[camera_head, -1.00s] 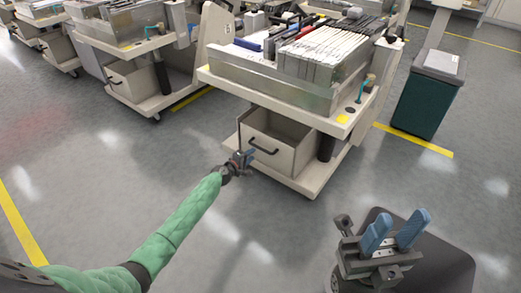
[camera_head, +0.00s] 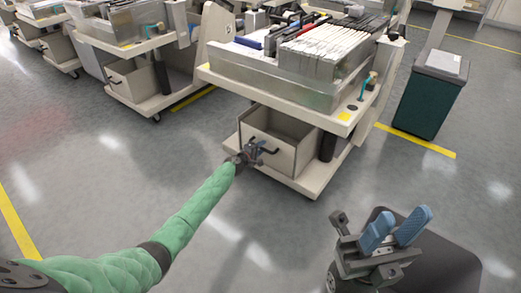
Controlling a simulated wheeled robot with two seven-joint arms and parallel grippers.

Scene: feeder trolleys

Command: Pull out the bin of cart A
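The nearest cart (camera_head: 232,79) stands in the upper middle; I cannot read a letter on it. Its beige bin (camera_head: 281,153) sits low under the top tray, with a black handle (camera_head: 271,150) on its front. My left gripper (camera_head: 257,151) is right at the bin's front, overlapping the left part of the handle. It is too small to tell whether its fingers touch or close on the handle. My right gripper (camera_head: 405,215) is at the lower right, far from the cart, with its blue fingers apart and nothing between them.
A second cart (camera_head: 125,46) with its own bin (camera_head: 132,80) stands at the upper left. A dark green waste bin (camera_head: 424,104) is right of the nearest cart. Yellow lines mark the grey floor (camera_head: 110,180). The floor before the cart is clear except for my arm.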

